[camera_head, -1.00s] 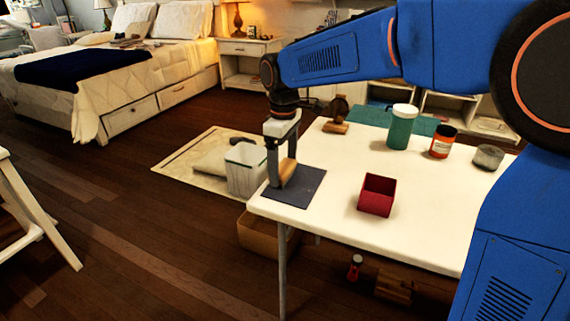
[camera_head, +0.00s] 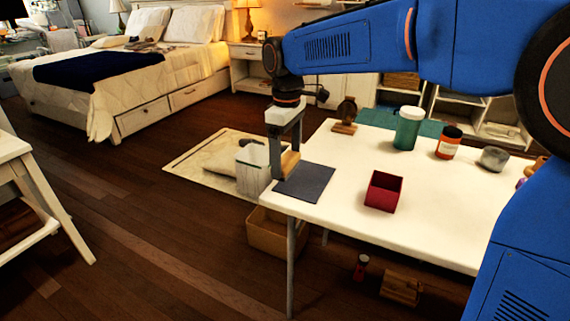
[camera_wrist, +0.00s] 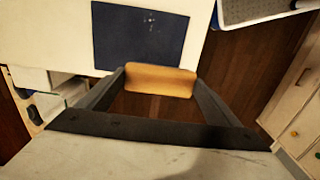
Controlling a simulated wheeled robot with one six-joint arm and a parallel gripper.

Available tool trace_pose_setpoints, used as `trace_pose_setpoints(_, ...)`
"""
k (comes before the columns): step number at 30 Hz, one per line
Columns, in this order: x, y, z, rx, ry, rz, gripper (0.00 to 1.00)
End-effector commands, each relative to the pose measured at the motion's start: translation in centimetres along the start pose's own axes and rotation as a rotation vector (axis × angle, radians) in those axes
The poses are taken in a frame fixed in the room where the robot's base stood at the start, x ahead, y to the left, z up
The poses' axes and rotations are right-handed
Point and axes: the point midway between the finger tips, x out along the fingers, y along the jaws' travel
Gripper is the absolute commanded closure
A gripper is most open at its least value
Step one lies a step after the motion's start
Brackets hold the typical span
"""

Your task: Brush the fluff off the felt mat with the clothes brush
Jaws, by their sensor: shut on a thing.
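The dark blue-grey felt mat (camera_head: 308,184) lies flat at the near left corner of the white table. In the wrist view, a few small pale specks of fluff show on the mat (camera_wrist: 120,45), near its far side. My gripper (camera_head: 284,166) is shut on the clothes brush (camera_head: 291,160), whose tan wooden back also shows between the fingers in the wrist view (camera_wrist: 160,80). The brush is at the mat's left edge in the head view, near the table edge. Its bristles are hidden, and I cannot tell whether it touches the mat.
A dark red open box (camera_head: 383,192) stands right of the mat. A green jar (camera_head: 407,130), an orange jar (camera_head: 447,145) and a grey pot (camera_head: 493,158) stand farther back. A white bin (camera_head: 252,172) stands on the floor beyond the table's left edge.

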Motion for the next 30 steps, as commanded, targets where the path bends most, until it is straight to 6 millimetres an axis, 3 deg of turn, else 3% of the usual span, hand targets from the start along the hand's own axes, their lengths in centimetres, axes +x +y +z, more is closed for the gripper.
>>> trace_pose_setpoints(12,-3.5,-0.3,0.9,0.007,0.001,0.001,0.39)
trace_pose_setpoints(30,-3.6,-0.3,1.0,0.007,0.0,0.0,0.39)
